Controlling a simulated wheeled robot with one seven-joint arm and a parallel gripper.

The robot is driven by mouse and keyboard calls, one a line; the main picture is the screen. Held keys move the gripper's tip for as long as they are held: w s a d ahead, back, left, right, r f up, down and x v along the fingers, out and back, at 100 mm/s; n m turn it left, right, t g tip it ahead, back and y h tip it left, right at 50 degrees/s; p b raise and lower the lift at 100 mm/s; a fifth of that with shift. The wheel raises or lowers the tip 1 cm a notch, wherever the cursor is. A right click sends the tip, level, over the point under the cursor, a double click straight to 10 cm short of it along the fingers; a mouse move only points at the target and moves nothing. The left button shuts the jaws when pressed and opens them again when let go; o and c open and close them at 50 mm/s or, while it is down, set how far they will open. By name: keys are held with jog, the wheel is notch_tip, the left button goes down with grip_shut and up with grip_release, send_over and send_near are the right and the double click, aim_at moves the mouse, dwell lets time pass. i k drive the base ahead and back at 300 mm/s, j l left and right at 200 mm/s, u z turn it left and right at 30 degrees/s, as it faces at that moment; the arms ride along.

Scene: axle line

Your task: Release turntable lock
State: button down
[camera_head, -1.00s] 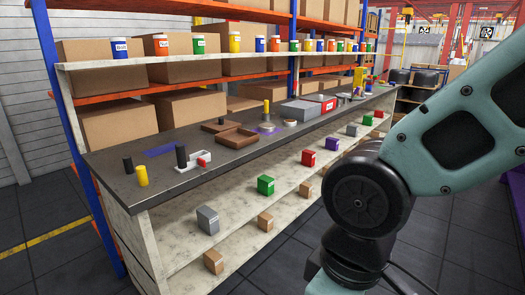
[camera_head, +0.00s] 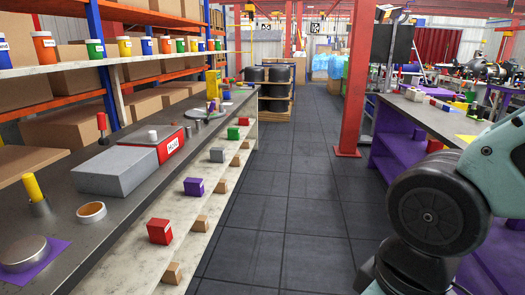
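No part is clearly recognisable as the turntable lock. A round metal disc (camera_head: 25,253) lies on a purple mat (camera_head: 55,246) at the near left of the grey workbench. A flat round plate (camera_head: 203,114) lies farther along the bench, near a yellow upright device (camera_head: 213,88); either could be a turntable, I cannot tell. A red-topped peg (camera_head: 102,124) stands by the bench's back edge. My arm shows at the lower right, but my gripper is out of view.
The grey workbench (camera_head: 130,215) holds a grey box (camera_head: 115,170), a red box (camera_head: 170,144), a tape ring (camera_head: 91,212) and a yellow cylinder (camera_head: 32,187). The aisle floor (camera_head: 285,215) is clear. A red post (camera_head: 357,80) and a purple bench (camera_head: 400,165) stand right.

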aim_at(211, 107)
jog(key=i+l, duration=0.15)
jog(key=i, duration=0.7)
jog(key=i+l, duration=0.15)
jog(key=i, duration=0.75)
jog(key=i+l+u, duration=0.1)
jog(key=i+u, duration=0.35)
jog(key=i+l+u, duration=0.25)
jog(key=u, duration=0.15)
jog(key=i+l+u, duration=0.6)
jog(key=l+u, duration=0.25)
jog(key=i+l+u, duration=0.35)
jog(key=l, duration=0.15)
jog(key=k, duration=0.1)
